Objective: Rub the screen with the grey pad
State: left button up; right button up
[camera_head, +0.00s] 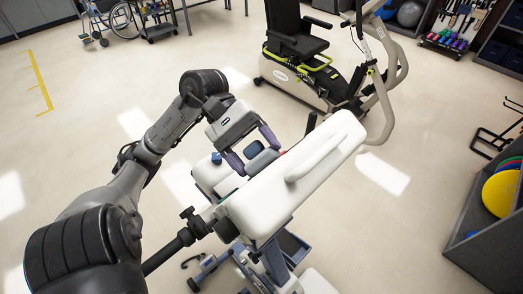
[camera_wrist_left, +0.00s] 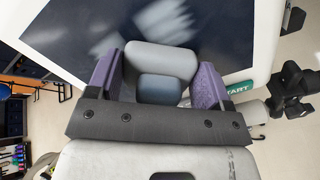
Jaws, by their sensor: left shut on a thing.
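My left gripper (camera_head: 250,158) is shut on the grey pad (camera_head: 262,160), held between its purple fingers; in the left wrist view the pad (camera_wrist_left: 162,62) shows a light grey part and a blue-grey part. The screen (camera_wrist_left: 70,38) is a dark panel with pale streaks, in a white frame. The pad overlaps the screen's lower part in that view; I cannot tell whether they touch. In the head view the white console (camera_head: 290,180) is seen from behind and above, and its screen face is mostly hidden. My right gripper is not in view.
A green START button (camera_wrist_left: 238,88) sits on the frame beside the right finger. A stepper with a black seat (camera_head: 295,38) stands behind the console. A grey storage unit with coloured discs (camera_head: 500,193) stands at the right, and a wheelchair (camera_head: 110,18) at the far left. Open floor lies between.

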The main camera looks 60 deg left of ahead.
pick_arm(q)
jog(key=shift+s+d, duration=0.1)
jog(key=shift+s, duration=0.3)
jog(key=shift+s+d+f+b, duration=0.1)
jog(key=shift+s+d+b, duration=0.1)
jog(key=shift+s+b, duration=0.55)
jog(key=shift+s+d+b, duration=0.2)
jog(key=shift+s+b, duration=0.35)
jog(key=shift+s+b, duration=0.25)
jog(key=shift+b, duration=0.4)
jog(key=shift+d, duration=0.1)
